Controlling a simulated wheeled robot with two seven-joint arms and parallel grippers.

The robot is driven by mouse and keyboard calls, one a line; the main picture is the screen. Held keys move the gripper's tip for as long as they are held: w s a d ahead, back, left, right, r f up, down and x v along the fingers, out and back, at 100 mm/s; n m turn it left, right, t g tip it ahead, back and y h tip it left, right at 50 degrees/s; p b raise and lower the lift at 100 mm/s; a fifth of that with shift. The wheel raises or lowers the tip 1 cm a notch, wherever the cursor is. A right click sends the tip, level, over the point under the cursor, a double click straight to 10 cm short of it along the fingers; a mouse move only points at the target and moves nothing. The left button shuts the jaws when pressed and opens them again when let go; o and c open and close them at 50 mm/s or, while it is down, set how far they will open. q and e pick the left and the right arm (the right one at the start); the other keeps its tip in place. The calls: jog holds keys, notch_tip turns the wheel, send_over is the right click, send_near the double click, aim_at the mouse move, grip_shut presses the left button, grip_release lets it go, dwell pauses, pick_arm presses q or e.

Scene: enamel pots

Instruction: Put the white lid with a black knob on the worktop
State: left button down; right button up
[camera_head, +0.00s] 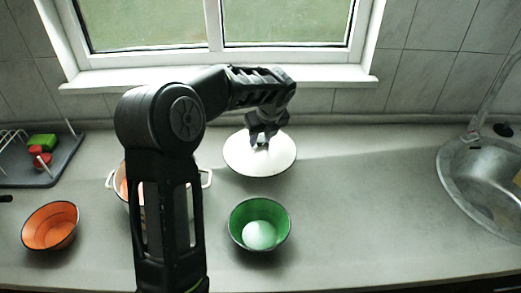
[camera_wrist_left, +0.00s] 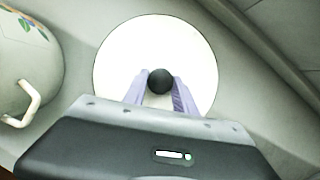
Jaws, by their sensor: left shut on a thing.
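The white lid (camera_head: 244,160) with a black knob is right of the pot, toward the back of the worktop (camera_head: 350,220). It also shows in the left wrist view (camera_wrist_left: 120,60), with the black knob (camera_wrist_left: 160,80) between my fingertips. My left gripper (camera_head: 260,144) points down and is shut on the knob. I cannot tell whether the lid touches the worktop or hangs just above it. The right gripper is not in view.
A light enamel pot (camera_wrist_left: 22,75) with handles stands left of the lid, partly behind my arm. A green bowl (camera_head: 240,215) holding something white is in front. An orange bowl (camera_head: 50,226), a dish rack (camera_head: 60,165) and a sink (camera_head: 475,165) flank free worktop.

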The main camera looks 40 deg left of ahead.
aim_at(261, 147)
pick_arm(q)
jog(key=shift+f, duration=2.35)
jog(key=shift+f, duration=0.2)
jog(key=c, duration=1)
grip_release()
jog(key=shift+r, duration=0.15)
jog(key=v, duration=1.2)
jog(key=shift+b, duration=0.3)
